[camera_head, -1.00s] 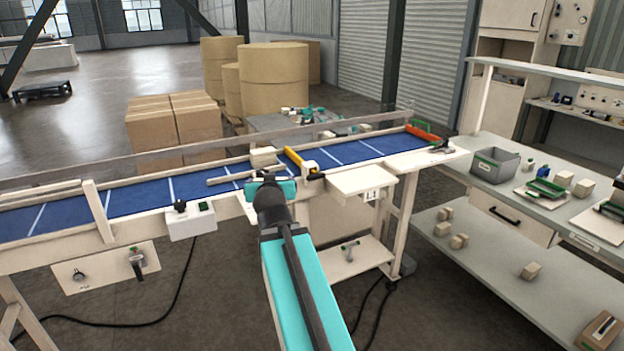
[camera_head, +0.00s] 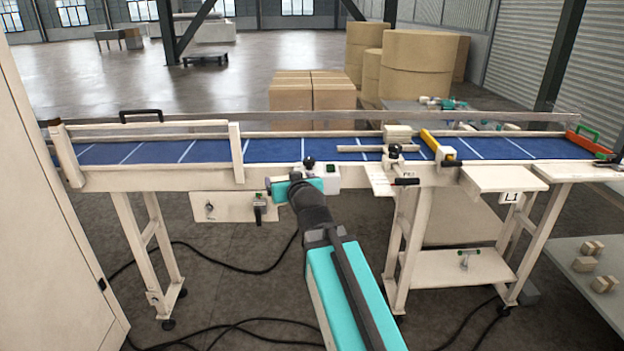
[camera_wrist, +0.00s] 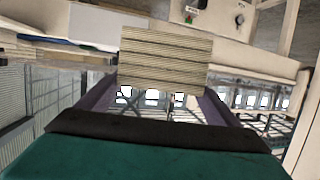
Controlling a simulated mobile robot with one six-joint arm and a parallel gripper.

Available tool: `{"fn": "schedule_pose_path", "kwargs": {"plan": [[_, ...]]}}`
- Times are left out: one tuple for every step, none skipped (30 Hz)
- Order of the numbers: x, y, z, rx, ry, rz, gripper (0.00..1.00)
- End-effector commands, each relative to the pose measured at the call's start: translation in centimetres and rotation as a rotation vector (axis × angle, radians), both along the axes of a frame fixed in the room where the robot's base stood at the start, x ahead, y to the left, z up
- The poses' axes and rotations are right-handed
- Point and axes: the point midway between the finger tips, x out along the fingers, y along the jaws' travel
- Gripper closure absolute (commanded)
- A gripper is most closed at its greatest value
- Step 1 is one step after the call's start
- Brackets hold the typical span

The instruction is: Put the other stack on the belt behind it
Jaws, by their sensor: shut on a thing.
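My gripper (camera_wrist: 160,92) is shut on a stack of thin cream sheets (camera_wrist: 165,57), which sits between its two dark fingers in the wrist view. In the head view my teal wrist (camera_head: 296,187) is in front of the conveyor's near side, and the held stack is hidden there. The blue belt (camera_head: 275,150) runs across behind the wrist. A cream block (camera_head: 397,133), perhaps another stack, is at the belt's far side, beside a yellow bar (camera_head: 432,142).
A control box with a black knob (camera_head: 309,162) sits on the conveyor's front, close to my wrist. A pale plate (camera_head: 383,180) and a shelf (camera_head: 503,179) jut out further right. Cables lie on the floor.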

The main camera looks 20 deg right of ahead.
Motion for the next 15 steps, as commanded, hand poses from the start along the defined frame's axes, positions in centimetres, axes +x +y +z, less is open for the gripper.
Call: {"fn": "schedule_pose_path", "kwargs": {"plan": [[0.1,0.6,-1.1,0.000,-0.001,0.009,0.44],[0.1,0.8,-1.3,0.000,-0.001,0.014,0.44],[0.1,1.2,-1.6,0.000,-0.002,0.019,0.44],[0.1,1.4,-1.7,0.000,-0.002,0.023,0.44],[0.1,1.6,-1.8,0.000,-0.002,0.025,0.44],[0.1,1.7,-2.0,0.001,-0.002,0.029,0.44],[0.1,1.9,-2.0,0.000,-0.002,0.030,0.44],[0.1,1.9,-2.0,0.001,-0.002,0.032,0.44],[0.1,2.0,-2.1,0.001,-0.002,0.033,0.44],[0.1,2.0,-2.1,0.001,-0.002,0.033,0.44],[0.1,2.0,-2.1,0.000,-0.002,0.034,0.44],[0.1,2.0,-2.0,0.000,-0.002,0.034,0.44],[0.1,2.0,-2.0,0.000,-0.002,0.034,0.44],[0.1,2.0,-2.0,0.000,-0.002,0.034,0.44],[0.1,2.0,-2.0,0.000,-0.002,0.034,0.44]]}}
